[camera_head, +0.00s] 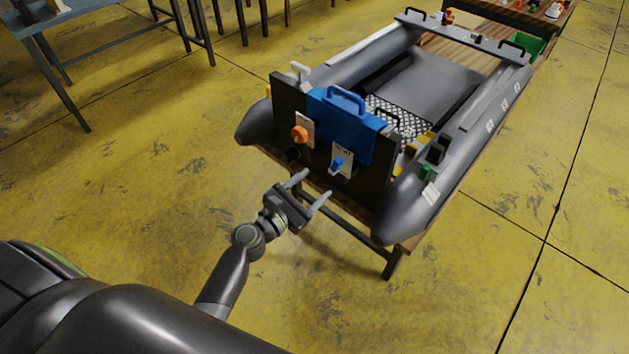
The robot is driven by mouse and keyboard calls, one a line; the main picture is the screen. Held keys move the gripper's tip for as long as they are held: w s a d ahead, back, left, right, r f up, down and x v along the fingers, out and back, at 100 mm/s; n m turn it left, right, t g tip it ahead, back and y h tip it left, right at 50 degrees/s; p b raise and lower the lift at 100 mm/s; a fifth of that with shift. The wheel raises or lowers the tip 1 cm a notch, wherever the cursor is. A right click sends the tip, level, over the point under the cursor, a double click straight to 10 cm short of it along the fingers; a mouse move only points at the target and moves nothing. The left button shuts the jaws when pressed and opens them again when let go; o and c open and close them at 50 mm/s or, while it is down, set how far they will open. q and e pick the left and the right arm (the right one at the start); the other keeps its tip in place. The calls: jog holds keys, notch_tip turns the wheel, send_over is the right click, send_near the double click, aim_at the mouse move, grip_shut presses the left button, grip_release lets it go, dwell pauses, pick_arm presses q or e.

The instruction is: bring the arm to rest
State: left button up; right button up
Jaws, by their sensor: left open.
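My left gripper (309,190) is open and empty, with its two light fingers spread. It hovers in front of the dark transom board (372,189) of a grey inflatable boat (404,209). The fingertips lie just below and in front of a small blue knob on a white plate (341,162); I cannot tell whether they touch the board. An orange knob (300,134) sits on another plate to its left. My left arm (226,277) reaches up from the lower left. My right gripper is not in view.
The boat rests on a wooden table (408,243) with dark legs. A blue cover with a handle (345,119) hangs over the transom. A green bin (527,46) stands behind the boat. Another table (90,16) is at the upper left. The yellow floor (140,180) is clear at left.

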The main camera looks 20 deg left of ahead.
pick_arm(q)
jog(key=s+a+f+m+g+y, duration=0.2)
jog(key=s+a+f+m+g, duration=0.3)
jog(key=f, duration=0.9)
jog(key=s+f+m+g+y, duration=0.25)
jog(key=s+f+m, duration=0.4)
jog(key=f, duration=0.75)
jog(key=s+a+f+m+g+y, duration=0.1)
jog(key=s+f+m, duration=0.4)
jog(key=s, duration=0.6)
jog(key=s+a+f+m+g, duration=0.2)
jog(key=s+f+m+g, duration=0.2)
jog(key=s, duration=0.7)
jog(key=s+a+f+m+g+y, duration=0.1)
jog(key=s+a+f+m+g, duration=0.1)
jog(key=s+f+m, duration=0.5)
jog(key=s+m+g, duration=0.1)
jog(key=s, duration=0.3)
jog(key=shift+a+f+y, duration=0.2)
jog(key=shift+f+y, duration=0.05)
jog(key=shift+y, duration=0.1)
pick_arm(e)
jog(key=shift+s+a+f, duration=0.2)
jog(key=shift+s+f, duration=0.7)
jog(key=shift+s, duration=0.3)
